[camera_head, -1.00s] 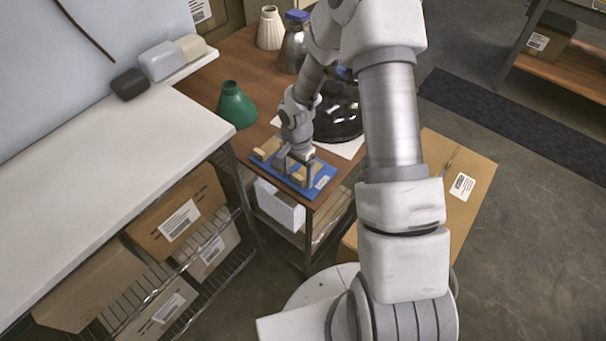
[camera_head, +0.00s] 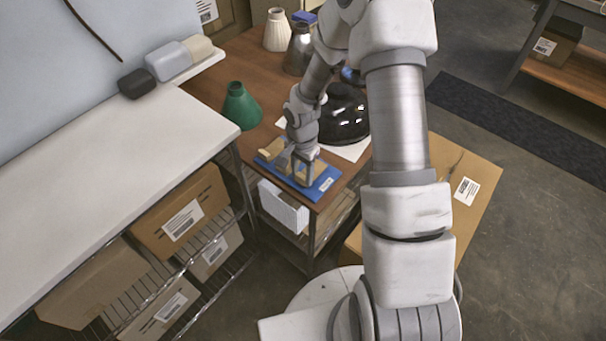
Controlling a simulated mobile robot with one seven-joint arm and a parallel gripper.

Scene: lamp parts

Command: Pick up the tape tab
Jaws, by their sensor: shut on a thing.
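A blue mat (camera_head: 322,192) lies on the near end of the brown wooden table, with a small white label on its right part. A tan holder (camera_head: 270,152) stands on the mat, partly hidden by my arm. My gripper (camera_head: 301,177) points down low over the mat, at the right part of the tan holder. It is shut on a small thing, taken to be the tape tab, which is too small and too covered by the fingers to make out. I cannot tell whether it touches the mat.
A green cone-shaped shade (camera_head: 239,106) stands left of my arm. A glossy black dome shade (camera_head: 344,117) sits on a white sheet behind my gripper. Pale (camera_head: 277,30) and grey (camera_head: 298,50) shades stand farther back. A white counter (camera_head: 105,185) is at left.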

